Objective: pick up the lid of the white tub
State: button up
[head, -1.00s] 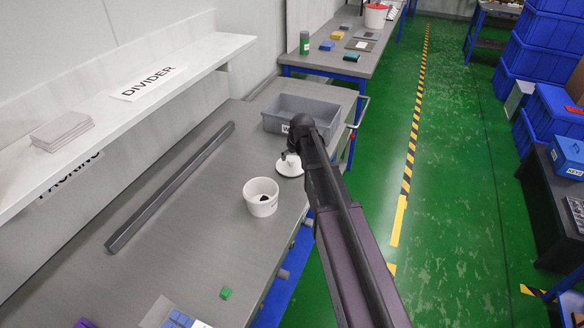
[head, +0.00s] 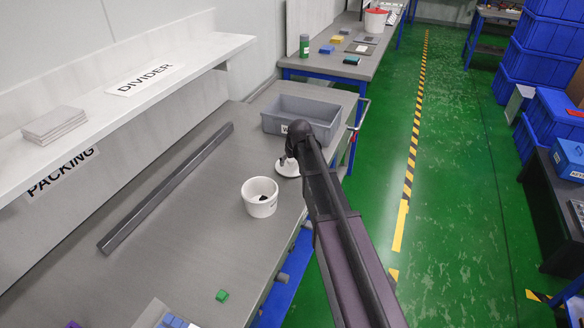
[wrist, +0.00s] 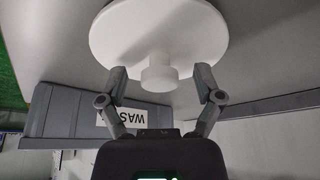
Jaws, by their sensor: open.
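The white lid (head: 288,167) lies flat on the grey bench beyond the white tub (head: 260,197), apart from it. In the wrist view the round lid (wrist: 158,35) shows its raised knob (wrist: 158,75) between my two fingers. My gripper (wrist: 160,84) is open, one finger on each side of the knob, with a gap on both sides. In the head view my gripper (head: 287,159) is at the lid, partly hidden by my arm. The tub is open at the top and holds some small dark pieces.
A grey bin (head: 300,112) with a label stands just behind the lid. A long dark bar (head: 170,185) lies along the bench at left. The bench between bar and tub is clear.

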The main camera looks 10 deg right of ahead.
grip_shut()
dwell(0.3)
jog(key=shift+r, duration=0.1)
notch_tip(320, 180, up, 3)
jog(key=p, duration=0.3)
jog(key=shift+r+p, duration=0.2)
jog(key=shift+p, duration=0.1)
jog(key=s, duration=0.5)
jog(key=s+r+p, duration=0.1)
jog(key=s, duration=1)
jog(key=shift+a+r, duration=0.1)
jog(key=shift+r, duration=0.1)
